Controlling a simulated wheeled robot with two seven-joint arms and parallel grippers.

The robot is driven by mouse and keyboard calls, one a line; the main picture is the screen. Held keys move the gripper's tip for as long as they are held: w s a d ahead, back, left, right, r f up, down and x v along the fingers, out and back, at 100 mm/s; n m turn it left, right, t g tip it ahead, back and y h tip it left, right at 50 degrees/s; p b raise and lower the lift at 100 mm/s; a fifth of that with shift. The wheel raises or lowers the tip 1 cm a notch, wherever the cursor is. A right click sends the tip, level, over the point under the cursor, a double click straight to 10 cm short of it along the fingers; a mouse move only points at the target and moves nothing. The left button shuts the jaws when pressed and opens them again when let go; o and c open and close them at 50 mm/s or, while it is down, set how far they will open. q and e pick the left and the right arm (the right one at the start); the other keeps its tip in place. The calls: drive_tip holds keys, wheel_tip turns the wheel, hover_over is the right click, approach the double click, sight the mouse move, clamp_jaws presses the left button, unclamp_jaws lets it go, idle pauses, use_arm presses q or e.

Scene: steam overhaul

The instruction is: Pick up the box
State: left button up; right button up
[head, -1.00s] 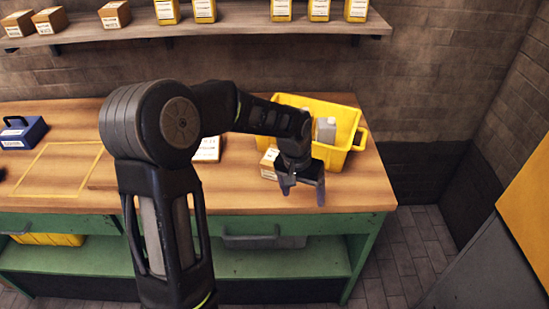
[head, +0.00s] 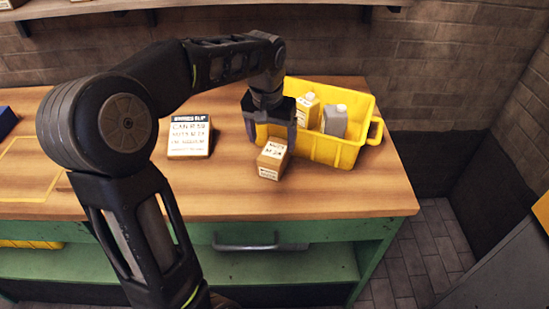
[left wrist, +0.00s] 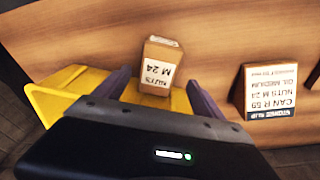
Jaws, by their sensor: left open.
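The box (head: 272,159) is a small brown carton with white labels. It stands on the wooden workbench (head: 330,195), just in front of the yellow crate. In the left wrist view the box (left wrist: 160,68) reads "NUTS M 24" and shows ahead of and between my fingers. My left gripper (head: 272,137) is open and points down, just behind the box in the head view. I cannot tell whether a finger touches the box. In the left wrist view the gripper (left wrist: 160,92) has nothing between its fingertips that I can see as gripped. My right gripper is not in view.
The yellow crate (head: 345,154) holds a grey container (head: 334,120) and a yellow container (head: 307,110). A storage slip (head: 190,137) stands left of the box. A shelf (head: 200,5) runs along the back wall. The bench front and right of the box are clear.

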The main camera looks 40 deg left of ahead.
sight(274, 151)
use_arm(q)
drive_tip(key=shift+w+a+f, duration=0.1)
drive_tip(key=shift+w+f, duration=0.05)
drive_tip(key=shift+f, duration=0.55)
drive_tip(key=shift+w+f, duration=0.1)
drive_tip(key=shift+f, duration=0.6)
drive_tip(key=f, duration=0.3)
drive_tip(key=f+p, duration=0.1)
drive_tip(key=f, duration=0.1)
drive_tip(key=shift+w+f, duration=0.1)
drive_tip(key=shift+w, duration=0.3)
drive_tip(key=shift+c, duration=0.4)
clamp_jaws()
